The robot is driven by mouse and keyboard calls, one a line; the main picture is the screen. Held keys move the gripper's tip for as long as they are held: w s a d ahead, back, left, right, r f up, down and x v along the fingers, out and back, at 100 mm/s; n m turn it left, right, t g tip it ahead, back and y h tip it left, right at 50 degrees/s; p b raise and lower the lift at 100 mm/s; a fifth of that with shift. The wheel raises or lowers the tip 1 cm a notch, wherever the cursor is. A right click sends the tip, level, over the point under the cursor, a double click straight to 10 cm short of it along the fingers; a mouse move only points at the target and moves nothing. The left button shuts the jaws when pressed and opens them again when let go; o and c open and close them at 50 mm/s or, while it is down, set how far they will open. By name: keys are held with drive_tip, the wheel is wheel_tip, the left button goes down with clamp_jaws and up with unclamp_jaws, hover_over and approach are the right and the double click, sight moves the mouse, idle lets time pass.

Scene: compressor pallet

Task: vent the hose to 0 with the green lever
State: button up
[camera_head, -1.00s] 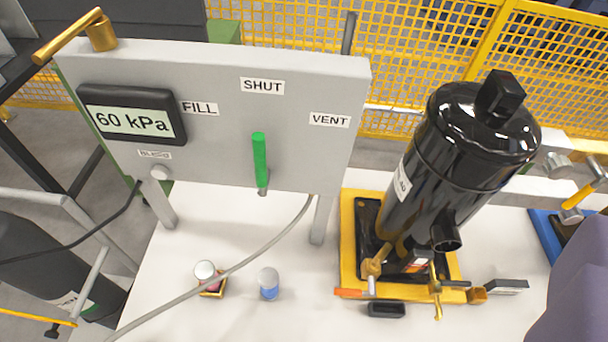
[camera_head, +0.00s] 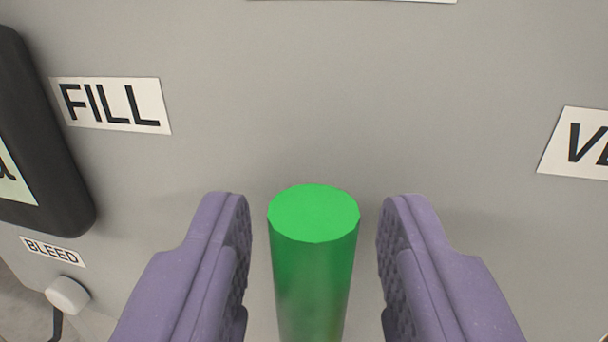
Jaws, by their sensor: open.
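The green lever (camera_head: 313,265) stands upright in the middle of the view, its round top end facing me. My gripper (camera_head: 313,215) is open, with one purple finger on each side of the lever and a gap on both sides. The grey panel (camera_head: 330,100) fills the background. The FILL label (camera_head: 112,104) is to the upper left of the lever. The VENT label (camera_head: 588,142) is at the right edge, partly cut off. The lever's lower end is out of view. Only the edge of the black gauge (camera_head: 55,190) shows at the left, so its reading cannot be read.
The BLEED label (camera_head: 52,251) and a round white knob (camera_head: 68,294) are at the lower left. The edge of another label (camera_head: 370,1) shows at the top. The panel face between the FILL and VENT labels is clear.

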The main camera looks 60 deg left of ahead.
drive_tip(key=shift+a, duration=0.25)
clamp_jaws()
